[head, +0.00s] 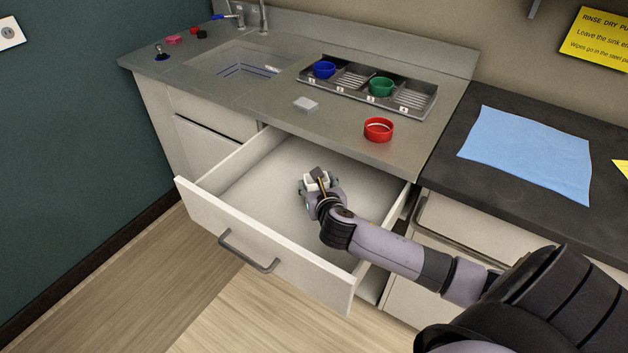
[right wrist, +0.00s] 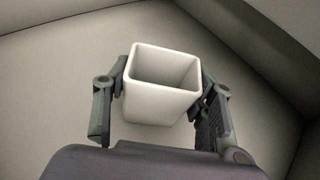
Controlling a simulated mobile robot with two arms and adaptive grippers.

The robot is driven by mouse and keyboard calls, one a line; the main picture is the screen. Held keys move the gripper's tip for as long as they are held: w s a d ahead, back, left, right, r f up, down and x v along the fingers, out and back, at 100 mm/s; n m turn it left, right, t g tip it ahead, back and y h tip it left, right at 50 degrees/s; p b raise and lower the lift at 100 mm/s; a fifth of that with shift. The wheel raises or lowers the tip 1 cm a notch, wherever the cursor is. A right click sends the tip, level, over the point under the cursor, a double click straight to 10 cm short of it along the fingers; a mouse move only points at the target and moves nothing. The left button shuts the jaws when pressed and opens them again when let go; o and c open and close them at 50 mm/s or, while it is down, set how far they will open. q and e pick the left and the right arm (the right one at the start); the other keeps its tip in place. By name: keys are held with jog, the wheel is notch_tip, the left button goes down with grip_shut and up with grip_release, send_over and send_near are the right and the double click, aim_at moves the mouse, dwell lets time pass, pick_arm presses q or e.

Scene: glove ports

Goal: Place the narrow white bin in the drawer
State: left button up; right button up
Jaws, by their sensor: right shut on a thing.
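The drawer (head: 250,205) stands pulled out below the sink counter and looks empty apart from my gripper and what it holds. My right gripper (head: 316,184) is inside the drawer's outline, in its right half. In the right wrist view, the right gripper (right wrist: 163,105) is shut on the narrow white bin (right wrist: 155,105), one finger on each side. The bin's square mouth faces the camera and its inside looks empty. In the head view my gripper hides most of the bin. I cannot tell whether the bin touches the drawer floor. My left gripper is not in view.
A blue cloth (head: 528,152) lies on the dark counter at right. The drawer's left half is clear.

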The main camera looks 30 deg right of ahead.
jog(key=w, duration=0.1)
jog(key=w+d, duration=0.1)
jog(key=w, duration=0.1)
jog(key=shift+d+r, duration=0.1)
jog(key=shift+f, duration=0.75)
jog(key=shift+r, duration=0.1)
jog(key=o, duration=1.1)
jog(key=shift+o, duration=0.2)
